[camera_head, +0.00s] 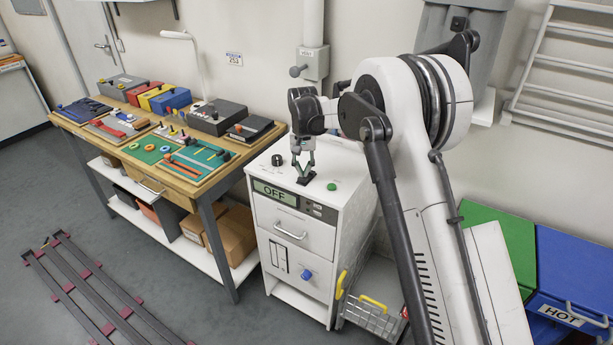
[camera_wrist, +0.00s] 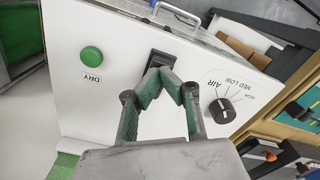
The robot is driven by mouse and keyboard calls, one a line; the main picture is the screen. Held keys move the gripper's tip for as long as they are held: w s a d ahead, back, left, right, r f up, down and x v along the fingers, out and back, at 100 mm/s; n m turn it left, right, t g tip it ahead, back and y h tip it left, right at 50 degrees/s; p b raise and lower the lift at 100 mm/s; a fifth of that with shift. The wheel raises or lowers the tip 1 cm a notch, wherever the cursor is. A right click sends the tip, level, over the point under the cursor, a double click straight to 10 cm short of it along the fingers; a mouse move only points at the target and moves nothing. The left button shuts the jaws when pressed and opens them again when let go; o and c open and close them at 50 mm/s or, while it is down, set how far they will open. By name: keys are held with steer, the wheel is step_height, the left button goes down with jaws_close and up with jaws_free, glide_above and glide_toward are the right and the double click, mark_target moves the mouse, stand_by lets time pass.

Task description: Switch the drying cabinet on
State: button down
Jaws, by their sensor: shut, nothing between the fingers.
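The drying cabinet (camera_head: 295,225) is a white unit with a display (camera_head: 275,193) on its front that reads OFF. On its top are a black rocker switch (camera_head: 306,180), a green button (camera_head: 332,186) and a black knob (camera_head: 277,160). In the wrist view the green button (camera_wrist: 92,57) is labelled DRY and the knob (camera_wrist: 222,110) is labelled AIR. My gripper (camera_head: 304,173) is shut and empty, pointing down at the black switch. In the wrist view my fingertips (camera_wrist: 160,77) partly cover the switch (camera_wrist: 160,58); whether they touch it I cannot tell.
A wooden workbench (camera_head: 165,180) with trays of tools and coloured boxes stands left of the cabinet. A wire basket (camera_head: 372,318) with yellow handles is at its right. Green (camera_head: 497,225) and blue (camera_head: 572,262) bins stand further right. Dark rails (camera_head: 85,285) lie on the floor.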

steer(key=shift+f+b, duration=0.4)
steer(key=shift+f, duration=0.25)
stand_by(0.3)
steer(key=shift+r, duration=0.1)
steer(key=shift+r+p, duration=1.05)
steer(key=shift+r, duration=2.35)
steer(key=shift+r, duration=0.1)
steer(key=s+d+r+t+b, duration=0.1)
steer(key=s+d+r+t, duration=0.1)
steer(key=s+d+r, duration=0.7)
steer(key=s+d+r+t+b, duration=0.1)
steer(key=s+d+r+b, duration=0.1)
steer(key=s+d+r, duration=0.7)
steer(key=s+d+f+t, duration=0.1)
steer(key=s+f, duration=0.2)
steer(key=s, duration=0.5)
steer(key=s+d+f+t+b, duration=0.1)
steer(key=s+d+f, duration=0.1)
steer(key=s, duration=0.7)
steer(key=s+d+f+t+b, duration=0.1)
steer(key=s+d+f+t, duration=0.1)
steer(key=s+f, duration=0.3)
steer(key=shift+s+d, duration=0.2)
steer(key=shift+s, duration=2.05)
